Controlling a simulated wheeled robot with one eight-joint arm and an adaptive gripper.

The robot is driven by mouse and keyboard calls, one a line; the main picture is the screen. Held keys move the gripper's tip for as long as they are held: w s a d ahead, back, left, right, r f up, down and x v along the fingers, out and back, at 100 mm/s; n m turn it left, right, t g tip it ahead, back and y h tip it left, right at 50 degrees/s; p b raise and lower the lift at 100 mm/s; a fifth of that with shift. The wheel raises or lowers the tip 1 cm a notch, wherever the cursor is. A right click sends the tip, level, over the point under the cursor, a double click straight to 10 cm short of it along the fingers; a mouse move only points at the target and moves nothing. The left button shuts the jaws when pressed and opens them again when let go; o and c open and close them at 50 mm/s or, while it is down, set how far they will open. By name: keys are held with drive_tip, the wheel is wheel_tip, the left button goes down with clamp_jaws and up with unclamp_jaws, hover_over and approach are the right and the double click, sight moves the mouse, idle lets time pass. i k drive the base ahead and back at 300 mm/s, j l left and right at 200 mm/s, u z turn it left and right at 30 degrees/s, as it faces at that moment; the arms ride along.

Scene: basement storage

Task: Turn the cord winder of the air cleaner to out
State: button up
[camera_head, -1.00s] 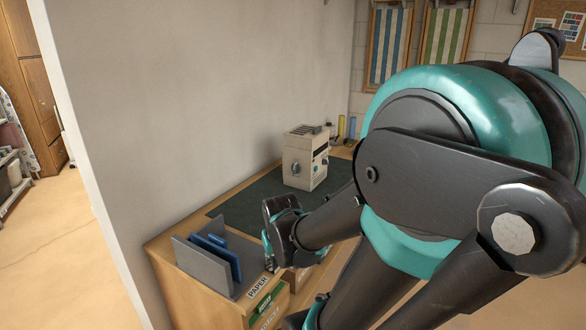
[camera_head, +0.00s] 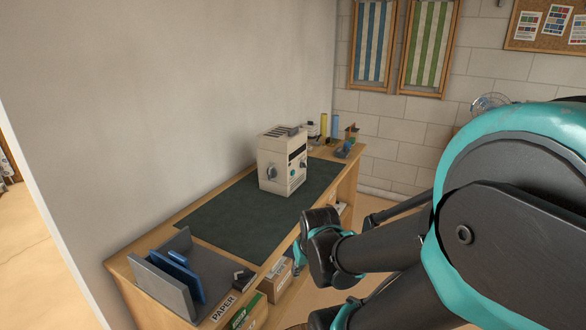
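The air cleaner (camera_head: 274,152), a cream box with a slatted top, stands upright on the dark green mat (camera_head: 222,215) on the wooden bench. A round grey knob (camera_head: 272,173) sits on its near side face, perhaps the cord winder; its marking is too small to read. Another face carries a dark panel and small controls. My gripper (camera_head: 302,256) is in front of the bench's near edge, lower and to the right of the air cleaner, and apart from it. The arm links hide part of it, and its fingers are too unclear to judge.
A grey file holder with blue dividers (camera_head: 172,274) stands at the bench's near left end. Yellow and blue cylinders (camera_head: 323,126) and small items stand at the far end. The wall runs along the bench's left side. The mat before the air cleaner is clear.

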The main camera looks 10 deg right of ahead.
sight(272, 172)
drive_tip(key=i+l, duration=0.2)
drive_tip(key=i+l+u, duration=0.1)
drive_tip(key=l, duration=0.3)
drive_tip(key=i+l+u, duration=0.3)
drive_tip(key=i+l, duration=0.05)
drive_tip(key=i, duration=0.05)
